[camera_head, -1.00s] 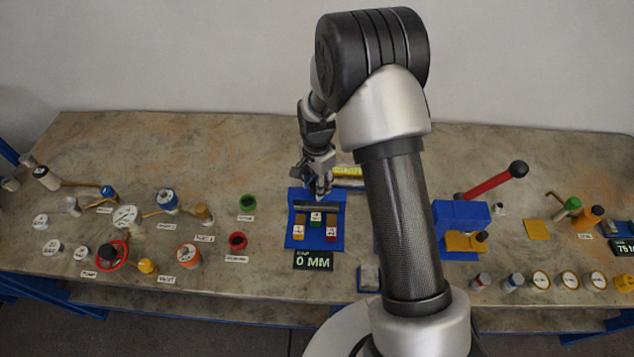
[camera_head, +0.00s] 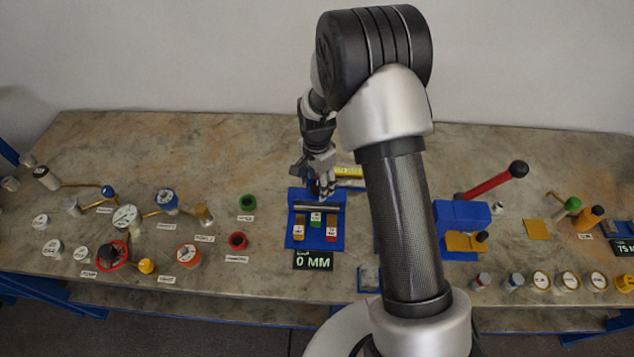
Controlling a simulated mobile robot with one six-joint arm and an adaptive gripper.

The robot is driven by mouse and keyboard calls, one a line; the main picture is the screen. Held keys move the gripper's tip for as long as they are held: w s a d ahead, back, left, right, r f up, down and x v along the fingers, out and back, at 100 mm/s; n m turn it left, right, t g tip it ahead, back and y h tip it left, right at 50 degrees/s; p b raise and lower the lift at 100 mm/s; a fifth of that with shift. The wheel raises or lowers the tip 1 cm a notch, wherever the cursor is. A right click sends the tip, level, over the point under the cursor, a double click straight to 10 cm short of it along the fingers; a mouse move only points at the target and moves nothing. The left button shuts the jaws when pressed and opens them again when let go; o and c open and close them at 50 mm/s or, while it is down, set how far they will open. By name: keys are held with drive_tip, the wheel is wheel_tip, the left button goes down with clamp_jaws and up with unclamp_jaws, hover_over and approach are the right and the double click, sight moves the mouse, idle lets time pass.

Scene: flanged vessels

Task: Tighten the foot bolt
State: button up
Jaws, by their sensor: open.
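My gripper (camera_head: 324,186) hangs over the back edge of a blue fixture (camera_head: 296,242) at the middle of the bench. It is open, with its fingers pointing down close behind a grey bar (camera_head: 305,207) that lies across the fixture. I cannot tell whether the fingers touch anything. In front of the bar are a yellow block (camera_head: 302,220), a green block (camera_head: 316,221) and a red block (camera_head: 331,221), with small labels. A black display (camera_head: 313,260) at the fixture's front reads 0 MM. I cannot make out which part is the foot bolt.
A yellow-and-grey item (camera_head: 350,178) lies just behind my gripper. A blue press (camera_head: 461,216) with a long red lever (camera_head: 490,182) stands to the right. Gauges, valves and a red handwheel (camera_head: 113,254) crowd the left. The bench (camera_head: 240,140) is clear at the back.

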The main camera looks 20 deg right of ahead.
sight(317, 185)
wheel_tip(317, 185, up, 11)
drive_tip(key=shift+r, duration=0.2)
idle(0.6)
drive_tip(key=s+r+n+t, duration=0.1)
drive_tip(key=s+r+n, duration=0.2)
drive_tip(key=s+r, duration=0.5)
drive_tip(key=s+r+n+t, duration=0.1)
drive_tip(key=s+r+n, duration=0.3)
drive_tip(key=s, duration=0.6)
drive_tip(key=s+r+n+t, duration=0.2)
drive_tip(key=s+r+n, duration=0.3)
drive_tip(key=s, duration=0.5)
drive_tip(key=shift+n+t+b, duration=0.3)
drive_tip(key=shift+n+b, duration=0.1)
drive_tip(key=shift+b, duration=0.05)
